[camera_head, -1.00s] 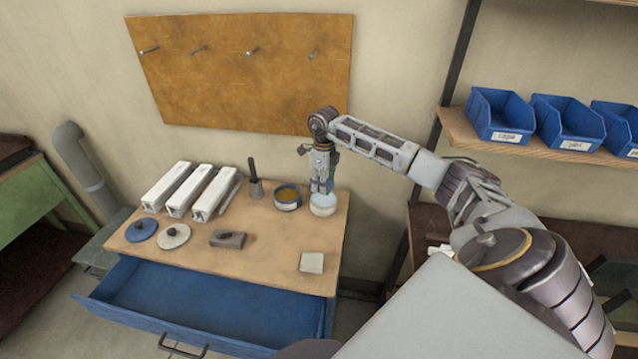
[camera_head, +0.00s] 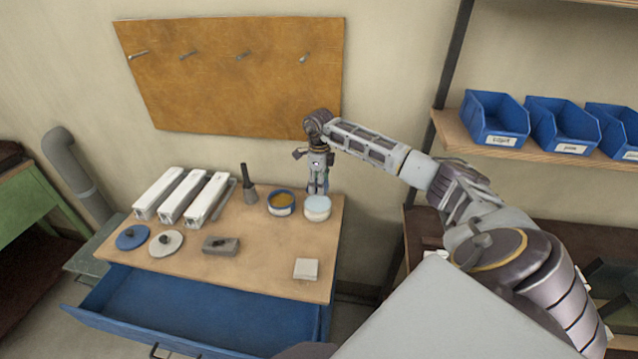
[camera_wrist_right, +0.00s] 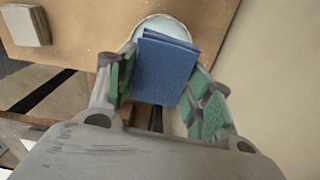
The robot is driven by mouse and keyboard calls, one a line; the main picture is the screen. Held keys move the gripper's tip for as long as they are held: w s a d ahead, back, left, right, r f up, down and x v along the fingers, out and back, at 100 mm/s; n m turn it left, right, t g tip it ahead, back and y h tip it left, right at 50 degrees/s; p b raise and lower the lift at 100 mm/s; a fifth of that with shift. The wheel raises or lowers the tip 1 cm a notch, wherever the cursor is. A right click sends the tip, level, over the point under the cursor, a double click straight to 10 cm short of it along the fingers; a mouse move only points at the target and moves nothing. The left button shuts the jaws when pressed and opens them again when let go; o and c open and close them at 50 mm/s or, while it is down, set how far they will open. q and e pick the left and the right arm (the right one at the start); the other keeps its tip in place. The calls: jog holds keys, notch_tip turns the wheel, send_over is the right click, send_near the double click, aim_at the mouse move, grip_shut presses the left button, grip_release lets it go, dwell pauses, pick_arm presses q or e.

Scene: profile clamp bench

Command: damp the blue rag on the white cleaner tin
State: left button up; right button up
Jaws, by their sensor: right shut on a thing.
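The white cleaner tin (camera_head: 317,210) stands open at the back right of the bench top, with a pale blue surface inside. My right gripper (camera_head: 317,191) points down just behind the tin's rim in the head view. In the right wrist view, its green-padded fingers (camera_wrist_right: 160,90) are shut on the folded blue rag (camera_wrist_right: 165,68). The rag covers much of the white tin (camera_wrist_right: 165,22) in that view. I cannot tell whether rag and tin touch. The rag is not clear in the head view. My left gripper is not in view.
A blue tin (camera_head: 281,205) with amber contents stands left of the white tin. A brush (camera_head: 249,185), white profiles (camera_head: 183,197), two lids (camera_head: 166,243), a grey block (camera_head: 221,245) and a pale pad (camera_head: 306,269) lie around. The blue drawer (camera_head: 200,305) is open in front.

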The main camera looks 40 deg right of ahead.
aim_at(319, 204)
jog(key=shift+f+b, duration=1.75)
jog(key=shift+f, duration=1.25)
jog(key=shift+f+b, duration=0.35)
jog(key=shift+f, duration=0.2)
dwell(0.6)
jog(key=shift+r, duration=0.15)
jog(key=shift+r+p, duration=2.1)
jog(key=shift+r, duration=1.3)
